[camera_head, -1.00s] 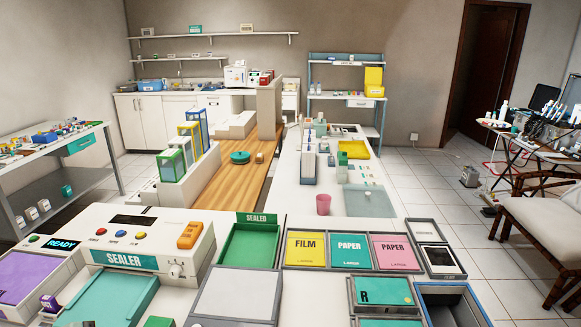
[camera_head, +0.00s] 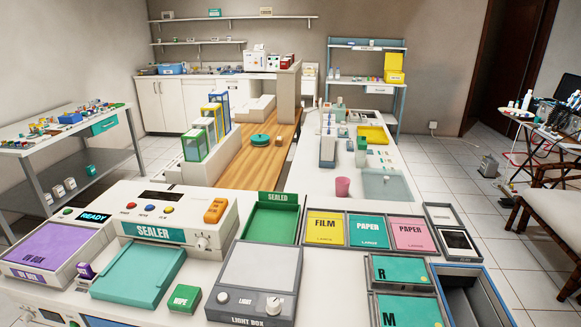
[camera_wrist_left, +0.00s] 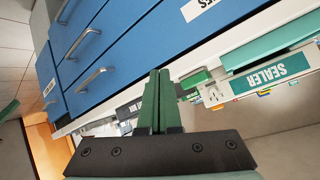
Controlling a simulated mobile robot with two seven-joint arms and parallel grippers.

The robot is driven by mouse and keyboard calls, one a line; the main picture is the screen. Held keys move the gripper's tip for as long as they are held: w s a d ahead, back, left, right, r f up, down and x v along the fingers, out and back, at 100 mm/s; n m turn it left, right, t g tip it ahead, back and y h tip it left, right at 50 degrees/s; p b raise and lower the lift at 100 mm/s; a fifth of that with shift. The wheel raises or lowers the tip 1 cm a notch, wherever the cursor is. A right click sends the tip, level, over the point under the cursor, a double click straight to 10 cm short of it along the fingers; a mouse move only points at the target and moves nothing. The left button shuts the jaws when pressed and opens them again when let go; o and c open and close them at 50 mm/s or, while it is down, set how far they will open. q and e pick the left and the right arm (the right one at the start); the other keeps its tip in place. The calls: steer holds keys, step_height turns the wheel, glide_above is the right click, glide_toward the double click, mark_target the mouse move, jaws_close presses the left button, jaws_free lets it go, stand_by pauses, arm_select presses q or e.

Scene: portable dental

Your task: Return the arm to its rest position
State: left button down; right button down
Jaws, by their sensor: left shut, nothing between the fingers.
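Neither of my arms shows in the head view. In the left wrist view my left gripper (camera_wrist_left: 157,100) points up the picture, its two green fingers shut together with nothing between them. It is apart from the blue drawer cabinet (camera_wrist_left: 140,45) with long handles. The bench edge and the sealer (camera_wrist_left: 265,75) lie to the right of the fingers in that view. My right gripper is in no frame.
The bench holds the sealer (camera_head: 153,232), a light box (camera_head: 262,265), a green sealed tray (camera_head: 271,217) and film and paper trays (camera_head: 368,231). A pink cup (camera_head: 342,187) stands farther back. A side table (camera_head: 68,140) is at left. Tiled floor (camera_head: 435,160) is open at right.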

arm_select(q)
steer(key=s+d+f+n+y, duration=0.1)
steer(key=s+d+f+n, duration=0.5)
steer(key=s+d+f, duration=0.3)
steer(key=d+f, duration=0.4)
steer(key=shift+f+g, duration=0.25)
steer(key=shift+g, duration=0.15)
steer(key=shift+s, duration=0.1)
